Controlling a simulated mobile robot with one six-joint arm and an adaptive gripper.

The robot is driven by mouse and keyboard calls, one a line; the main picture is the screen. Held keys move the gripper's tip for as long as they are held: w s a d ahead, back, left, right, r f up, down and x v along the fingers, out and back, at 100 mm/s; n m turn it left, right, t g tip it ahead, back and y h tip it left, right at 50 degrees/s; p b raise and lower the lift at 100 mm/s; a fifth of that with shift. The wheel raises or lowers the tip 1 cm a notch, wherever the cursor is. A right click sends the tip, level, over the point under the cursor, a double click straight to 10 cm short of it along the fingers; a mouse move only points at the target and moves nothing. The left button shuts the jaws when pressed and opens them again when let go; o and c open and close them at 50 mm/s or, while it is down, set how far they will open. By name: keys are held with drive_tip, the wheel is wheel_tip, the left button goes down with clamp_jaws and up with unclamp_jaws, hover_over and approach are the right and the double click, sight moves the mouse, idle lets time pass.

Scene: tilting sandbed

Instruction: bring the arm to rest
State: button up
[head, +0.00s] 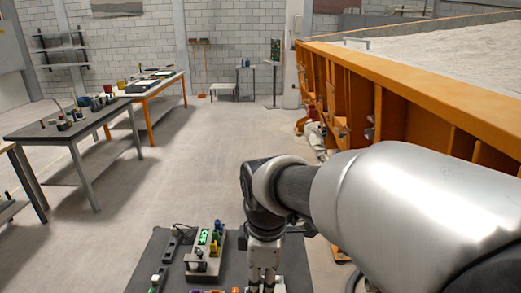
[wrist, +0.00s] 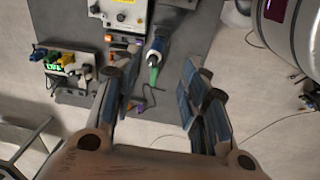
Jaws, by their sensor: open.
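My gripper (head: 264,284) hangs pointing down at the lower middle of the head view, above the near dark table (head: 150,254). In the wrist view my gripper (wrist: 162,100) has its two fingers apart, with nothing between the pads. Beneath it in that view are the dark tabletop (wrist: 190,62) and the pale floor. My arm reaches in from the right of the head view and bends down at the wrist.
A device with a green display (head: 204,238) stands on the near table. A screwdriver-like tool with a green tip (wrist: 153,65) lies near the fingers in the wrist view. The orange sandbed wall (head: 420,90) runs along the right. Workbenches (head: 75,122) stand left; the middle floor is clear.

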drive_tip(key=s+d+r+m+t, duration=0.1)
drive_tip(key=s+d+r+m, duration=0.1)
drive_tip(key=s+d+m, duration=0.5)
drive_tip(key=s+d+r+m+t, duration=0.1)
drive_tip(key=s+d+m+t, duration=0.1)
drive_tip(key=s+d+m, duration=0.5)
drive_tip(key=s+m, duration=0.2)
drive_tip(key=m, duration=0.1)
drive_tip(key=shift+r, duration=0.4)
